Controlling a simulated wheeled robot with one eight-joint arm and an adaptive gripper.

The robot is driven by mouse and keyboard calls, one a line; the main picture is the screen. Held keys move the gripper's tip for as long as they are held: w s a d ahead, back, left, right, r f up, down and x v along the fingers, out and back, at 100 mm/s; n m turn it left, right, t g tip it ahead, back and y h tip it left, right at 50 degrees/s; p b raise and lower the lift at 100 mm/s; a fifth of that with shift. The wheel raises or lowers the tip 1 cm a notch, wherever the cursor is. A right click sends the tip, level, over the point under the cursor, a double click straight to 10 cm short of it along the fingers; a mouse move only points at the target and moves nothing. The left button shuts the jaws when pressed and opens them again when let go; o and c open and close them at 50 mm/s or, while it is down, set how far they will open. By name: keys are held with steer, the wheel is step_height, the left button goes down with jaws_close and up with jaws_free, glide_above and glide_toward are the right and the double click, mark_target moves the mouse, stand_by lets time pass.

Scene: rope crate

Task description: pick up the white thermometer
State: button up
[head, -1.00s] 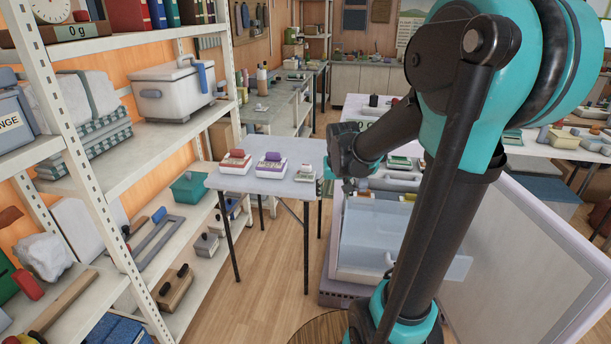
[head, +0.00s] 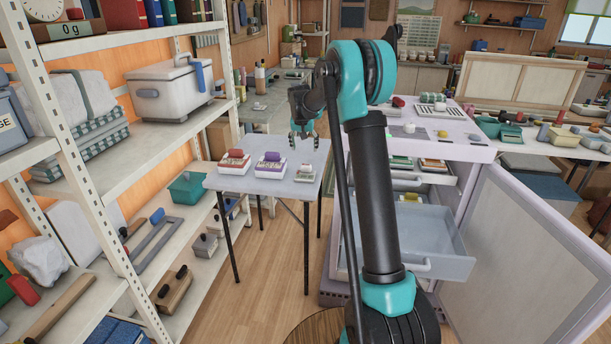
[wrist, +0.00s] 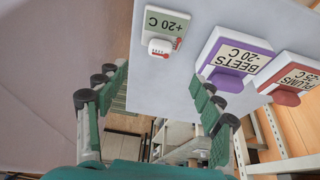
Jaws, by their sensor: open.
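The small white thermometer (wrist: 161,47) with red marks sits on a green-edged block labelled +20 C in the wrist view. In the head view the thermometer (head: 306,168) is small, at the right end of the small grey table (head: 262,187). My gripper (head: 304,140) is above the table's right part, fingers down. In the wrist view my gripper (wrist: 155,87) is open and empty, its green-padded fingers spread apart. The thermometer lies beyond the fingertips, between their lines, apart from both.
A purple BEETS box (wrist: 236,57) and a red PLUMS box (wrist: 292,82) stand on the same table. A shelf rack (head: 140,200) is at the left. A cabinet with an open drawer (head: 440,268) and open door (head: 535,265) is at the right.

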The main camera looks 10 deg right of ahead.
glide_toward(306, 165)
steer(key=x, duration=0.5)
steer(key=shift+s+f, duration=0.1)
steer(key=shift+s, duration=0.2)
steer(key=shift+x, duration=2.6)
steer(key=shift+w, duration=0.1)
steer(key=c, duration=1.5)
step_height(306, 165, up, 20)
steer(key=shift+r, duration=0.1)
